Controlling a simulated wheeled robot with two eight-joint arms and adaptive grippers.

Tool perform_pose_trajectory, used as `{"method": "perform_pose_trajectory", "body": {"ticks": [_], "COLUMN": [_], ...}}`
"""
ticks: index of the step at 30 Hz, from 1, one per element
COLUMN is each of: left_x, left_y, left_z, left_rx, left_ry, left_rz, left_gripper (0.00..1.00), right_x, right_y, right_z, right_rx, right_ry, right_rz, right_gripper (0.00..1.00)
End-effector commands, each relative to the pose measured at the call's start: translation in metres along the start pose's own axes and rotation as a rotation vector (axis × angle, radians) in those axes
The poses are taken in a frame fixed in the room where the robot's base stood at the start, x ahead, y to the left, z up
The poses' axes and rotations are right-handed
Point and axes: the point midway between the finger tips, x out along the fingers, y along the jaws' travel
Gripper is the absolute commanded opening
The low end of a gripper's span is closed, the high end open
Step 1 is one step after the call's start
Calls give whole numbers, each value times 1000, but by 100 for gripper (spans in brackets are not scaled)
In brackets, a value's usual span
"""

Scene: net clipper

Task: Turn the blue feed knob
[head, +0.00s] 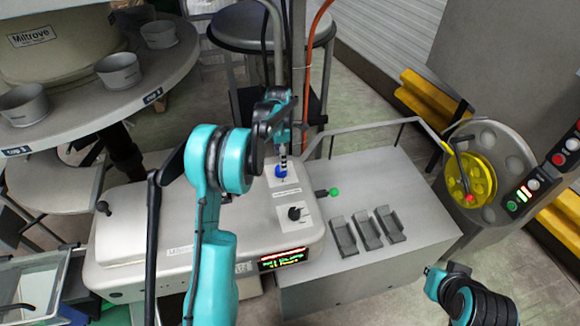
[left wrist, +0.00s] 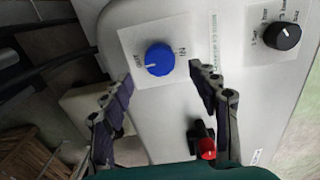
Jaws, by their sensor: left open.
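The blue feed knob (head: 281,171) sits on a white label plate on top of the pale machine housing. In the left wrist view the blue knob (left wrist: 160,58) shows a white pointer line toward the lower left, between printed marks. My left gripper (head: 283,152) is above the knob, pointing down. In the left wrist view the left gripper (left wrist: 161,75) is open and empty, with one finger to each side below the knob. I see no contact with it.
A black knob (head: 295,213) with its own label is close to the blue one. A green-tipped lever (head: 334,191) projects nearby. A red-tipped part (left wrist: 207,148) shows in the left wrist view. A yellow wheel (head: 470,180) stands at the right.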

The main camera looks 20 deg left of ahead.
Motion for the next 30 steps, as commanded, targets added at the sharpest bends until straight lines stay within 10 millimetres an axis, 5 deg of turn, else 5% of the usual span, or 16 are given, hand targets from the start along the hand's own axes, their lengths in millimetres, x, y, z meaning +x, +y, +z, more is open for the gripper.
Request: {"method": "perform_pose_trajectory", "body": {"ticks": [9,20,26,30], "left_x": [48,54,54,54], "left_y": [0,0,0,0], "left_z": [1,1,1,1], "left_rx": [3,3,4,4], "left_ry": [-1,-1,-1,-1], "left_rz": [1,1,1,1], "left_gripper": [60,60,10,10], "right_x": [7,8,8,8], "right_y": [0,0,0,0], "right_z": [5,5,5,5], "right_rx": [0,0,0,0], "right_ry": [0,0,0,0], "right_rz": [0,0,0,0], "right_gripper": [0,0,0,0]}}
